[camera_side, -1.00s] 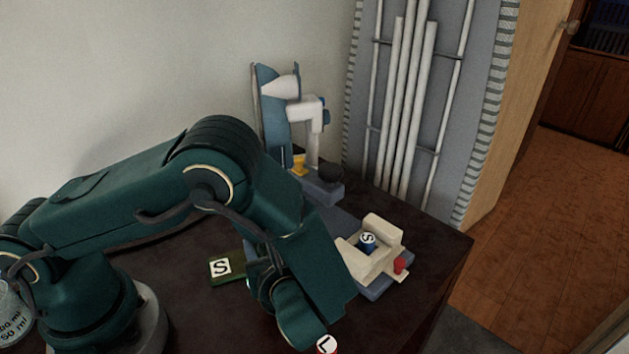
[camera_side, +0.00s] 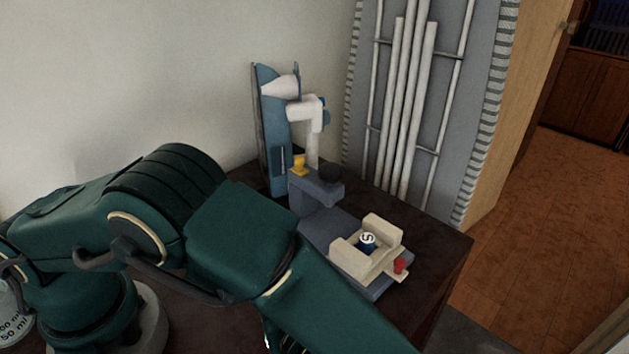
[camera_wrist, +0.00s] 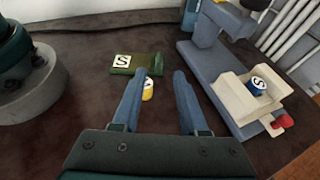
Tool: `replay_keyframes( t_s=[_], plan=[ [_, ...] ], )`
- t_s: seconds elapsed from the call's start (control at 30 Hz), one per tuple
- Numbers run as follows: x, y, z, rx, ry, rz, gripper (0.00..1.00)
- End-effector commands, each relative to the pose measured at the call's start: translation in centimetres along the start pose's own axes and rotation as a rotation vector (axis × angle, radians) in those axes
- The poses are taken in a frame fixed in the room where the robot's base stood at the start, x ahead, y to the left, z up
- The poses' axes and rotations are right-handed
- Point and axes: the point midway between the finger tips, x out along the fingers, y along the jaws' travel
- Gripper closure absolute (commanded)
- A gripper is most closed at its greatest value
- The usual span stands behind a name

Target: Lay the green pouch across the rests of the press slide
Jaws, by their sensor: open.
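The green pouch (camera_wrist: 146,62), with a white S label, lies flat on the dark table just beyond my fingertips in the wrist view. My arm hides it in the side view. My gripper (camera_wrist: 156,78) is open, with no pouch between its blue fingers. The press slide is a cream cradle with two raised rests (camera_side: 382,226), on a blue-grey base right of my gripper; it also shows in the wrist view (camera_wrist: 232,95). A blue can (camera_side: 367,243) marked S sits between the rests, also seen in the wrist view (camera_wrist: 257,86).
A small yellow can (camera_wrist: 147,90) shows between my fingers in the wrist view; its height relative to them is unclear. The blue press column (camera_side: 273,130) stands behind the slide. A red knob (camera_side: 400,265) sticks out at the slide's front.

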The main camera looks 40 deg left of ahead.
Motion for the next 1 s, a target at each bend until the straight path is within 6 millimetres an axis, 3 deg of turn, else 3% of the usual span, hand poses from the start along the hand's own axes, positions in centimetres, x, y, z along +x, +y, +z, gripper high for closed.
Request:
replay_keyframes(
  t_s=[0.17, 0.37, 0.6, 1.0],
  plan=[
    [0.2, 0.3, 1.5, -0.085, 0.089, 0.065, 0.57],
    [1.5, 1.9, 4.8, -0.36, 0.328, 0.24, 0.57],
    [2.1, 4.5, 7.9, -0.781, 0.597, 0.445, 0.57],
    [1.3, 7.5, 11.0, -1.597, 0.936, 0.679, 0.57]
  ],
)
